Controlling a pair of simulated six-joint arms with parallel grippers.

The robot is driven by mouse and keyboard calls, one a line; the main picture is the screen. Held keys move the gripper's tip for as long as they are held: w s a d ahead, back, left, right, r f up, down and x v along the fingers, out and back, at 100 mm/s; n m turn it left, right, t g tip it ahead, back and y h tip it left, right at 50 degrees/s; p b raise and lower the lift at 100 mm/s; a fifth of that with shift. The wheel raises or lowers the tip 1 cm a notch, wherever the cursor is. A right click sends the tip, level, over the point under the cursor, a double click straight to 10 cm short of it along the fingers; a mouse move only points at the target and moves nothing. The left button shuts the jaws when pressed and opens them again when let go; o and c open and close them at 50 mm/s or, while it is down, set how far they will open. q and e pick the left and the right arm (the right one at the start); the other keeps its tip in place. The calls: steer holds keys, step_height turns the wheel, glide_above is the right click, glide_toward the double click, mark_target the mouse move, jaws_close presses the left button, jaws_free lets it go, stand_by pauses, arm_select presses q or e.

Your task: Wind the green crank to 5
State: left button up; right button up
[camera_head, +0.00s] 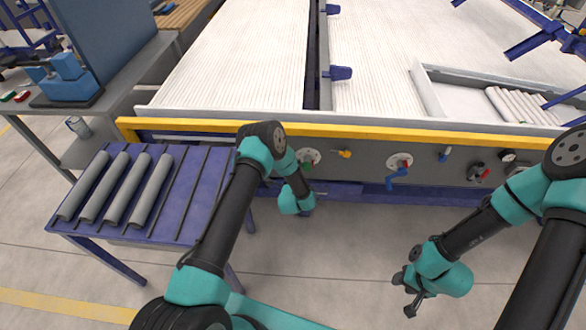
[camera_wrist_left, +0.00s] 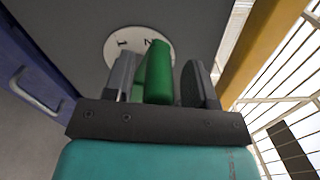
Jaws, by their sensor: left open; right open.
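The green crank (camera_head: 307,166) is on the grey front panel under the yellow rail, partly hidden by my left arm in the head view. In the left wrist view the green crank (camera_wrist_left: 158,72) stands between the two fingers of my open left gripper (camera_wrist_left: 165,76). It is close to the left finger, with a wider gap to the right one; I cannot tell if it touches. Behind it is a white round dial (camera_wrist_left: 124,42) with the digits 1 and 2 in sight; the rest is hidden. My right gripper (camera_head: 406,293) is open and empty, low over the floor.
On the same panel are a blue crank (camera_head: 397,176) with its own dial, a yellow handle (camera_head: 345,154) and a gauge (camera_head: 507,156). A purple rack (camera_head: 190,205) with several grey pipes (camera_head: 150,190) stands left. Floor between my arms is clear.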

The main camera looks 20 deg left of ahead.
arm_select(q)
steer(key=v, duration=1.7)
steer(key=shift+s, duration=0.2)
steer(key=s+r+n+g+h, duration=0.2)
steer(key=s+n+g+h, duration=0.2)
steer(key=s+n+g, duration=0.4)
steer(key=s+a+r+n+g+h, duration=0.1)
steer(key=s+r+n+g+h, duration=0.2)
steer(key=s+n+g, duration=0.5)
steer(key=s+n+h, duration=0.1)
steer(key=s+n, duration=0.2)
steer(key=shift+s+r+g+h, duration=0.3)
steer(key=shift+s, duration=0.05)
